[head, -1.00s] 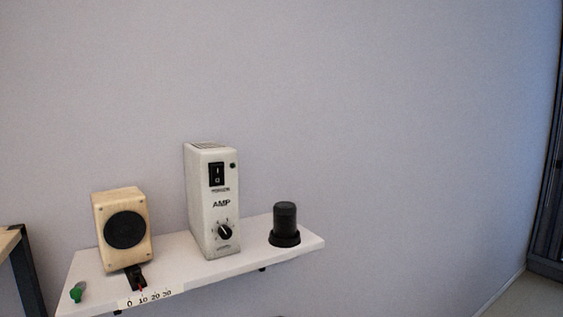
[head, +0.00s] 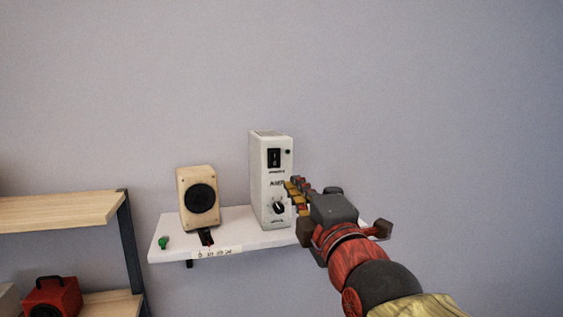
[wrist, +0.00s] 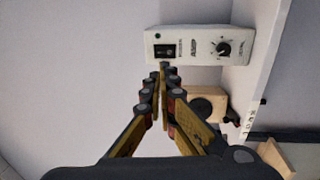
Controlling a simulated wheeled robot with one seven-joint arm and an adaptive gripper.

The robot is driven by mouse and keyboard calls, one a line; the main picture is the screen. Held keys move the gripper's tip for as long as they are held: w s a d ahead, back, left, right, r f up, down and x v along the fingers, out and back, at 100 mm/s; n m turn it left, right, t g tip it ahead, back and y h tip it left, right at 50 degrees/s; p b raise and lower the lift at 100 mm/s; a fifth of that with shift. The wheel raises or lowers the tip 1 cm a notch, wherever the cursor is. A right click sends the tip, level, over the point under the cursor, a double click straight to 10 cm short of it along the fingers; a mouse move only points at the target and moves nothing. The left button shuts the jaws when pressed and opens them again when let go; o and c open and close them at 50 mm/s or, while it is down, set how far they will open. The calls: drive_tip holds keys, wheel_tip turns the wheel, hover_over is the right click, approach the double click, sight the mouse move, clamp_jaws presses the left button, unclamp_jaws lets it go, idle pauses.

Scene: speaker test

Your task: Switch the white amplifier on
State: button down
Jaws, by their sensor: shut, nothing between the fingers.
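The white amplifier (head: 263,199) stands upright on a white wall shelf. Its black rocker switch (head: 274,158) is near the top of the front face, with a small dark spot beside it and a black knob (head: 278,207) low down. In the wrist view the amplifier (wrist: 192,45) lies sideways, with its switch (wrist: 165,50) just beyond my fingertips. My gripper (head: 292,187) is shut and empty, in front of the amplifier's right side, below switch height in the head view. I cannot tell whether the fingertips touch it. The switch's position is too small to read.
A wooden speaker (head: 184,204) stands left of the amplifier. A green knob (head: 163,242) sits at the left end of the white shelf (head: 165,255). A wooden rack (head: 60,210) with a red box (head: 52,297) stands at left.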

sight(275, 156)
drive_tip(key=shift+w+a+f, duration=0.1)
drive_tip(key=shift+w, duration=0.1)
drive_tip(key=shift+w, duration=0.1)
drive_tip(key=p+x, duration=0.2)
drive_tip(key=x, duration=1.1)
drive_tip(key=shift+w+a+p, duration=0.1)
drive_tip(key=shift+w+p, duration=0.25)
drive_tip(key=shift+p, duration=0.05)
